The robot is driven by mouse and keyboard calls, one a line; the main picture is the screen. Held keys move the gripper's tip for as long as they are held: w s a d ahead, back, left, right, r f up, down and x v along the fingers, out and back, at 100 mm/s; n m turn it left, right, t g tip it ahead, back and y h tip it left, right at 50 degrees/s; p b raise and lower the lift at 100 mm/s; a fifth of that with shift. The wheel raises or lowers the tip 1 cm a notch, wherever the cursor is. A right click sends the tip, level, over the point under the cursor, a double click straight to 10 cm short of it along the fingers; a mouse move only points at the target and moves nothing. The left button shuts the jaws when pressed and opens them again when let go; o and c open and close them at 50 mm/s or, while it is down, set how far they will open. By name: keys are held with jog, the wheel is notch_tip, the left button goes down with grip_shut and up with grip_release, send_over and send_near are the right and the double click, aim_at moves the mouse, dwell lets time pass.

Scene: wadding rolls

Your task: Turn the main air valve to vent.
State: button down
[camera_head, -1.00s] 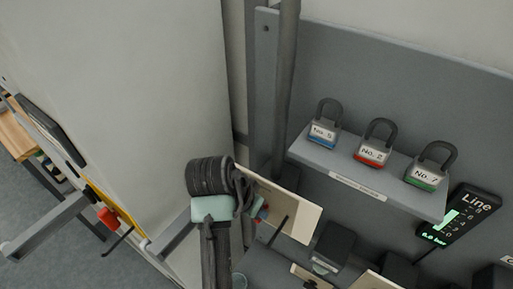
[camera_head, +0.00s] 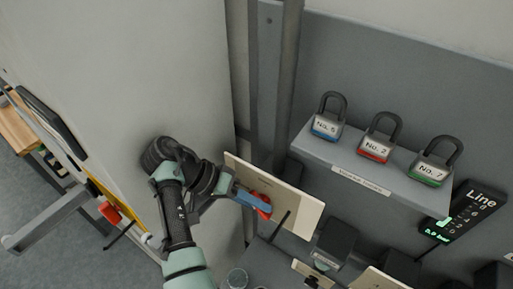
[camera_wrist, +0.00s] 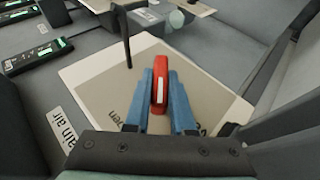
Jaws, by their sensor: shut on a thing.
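The main air valve has a red handle (camera_wrist: 159,82) with a pale stripe, in front of a cream plate (camera_wrist: 92,75). In the head view the red handle (camera_head: 262,203) shows at the plate (camera_head: 300,209), low in the middle. My gripper (camera_wrist: 160,88) has its blue fingers on both sides of the red handle and is shut on it. In the head view my gripper (camera_head: 252,198) reaches in from the left. A label ending in "ain air" (camera_wrist: 60,127) lies beside the plate. Part of the plate's lettering is hidden behind the fingers.
A shelf (camera_head: 350,171) holds padlocks No. 5 (camera_head: 327,125), No. 2 (camera_head: 376,147) and No. 7 (camera_head: 431,172). A black "Line" gauge (camera_head: 463,216) with green lights is at the right. A grey post (camera_head: 268,90) stands behind the plate.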

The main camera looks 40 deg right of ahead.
dwell(0.3)
jog(key=c, duration=0.8)
grip_release()
jog(key=shift+o, duration=0.2)
notch_tip(320, 180, up, 10)
jog(key=shift+f+p, duration=0.25)
jog(key=shift+p, duration=0.45)
jog(key=shift+s+r, duration=0.1)
jog(key=shift+r, duration=0.2)
